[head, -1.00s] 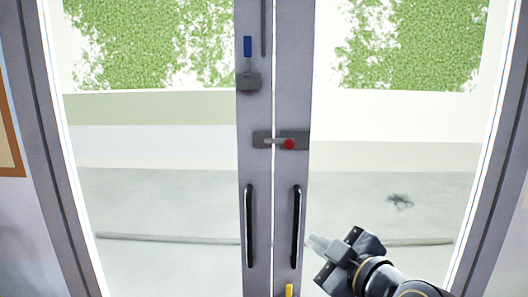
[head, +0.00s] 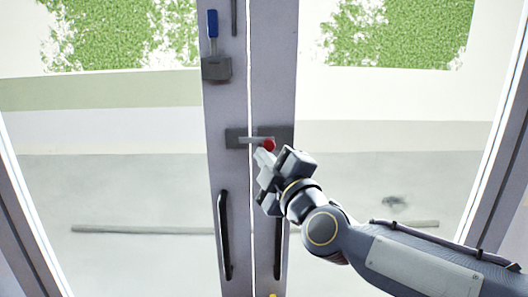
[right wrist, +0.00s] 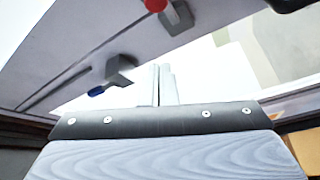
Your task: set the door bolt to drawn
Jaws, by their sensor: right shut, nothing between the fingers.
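The door bolt (head: 248,140) is a light horizontal bar on dark grey plates, crossing the gap between the two door leaves. Its red knob (head: 269,145) is at the bar's right end, on the right leaf. The red knob also shows at the top edge of the right wrist view (right wrist: 155,4). My right gripper (head: 264,158) is shut and empty, its fingertips just below the knob in the head view; I cannot tell whether they touch it. The shut fingers (right wrist: 164,84) point up in the right wrist view, apart from the knob there. My left gripper is not in view.
A grey block (head: 216,68) with a blue handle (head: 213,24) sits higher on the left leaf. Black vertical pull handles stand lower down, one on the left leaf (head: 225,235) and one on the right, partly behind my arm. Glass panes fill both sides.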

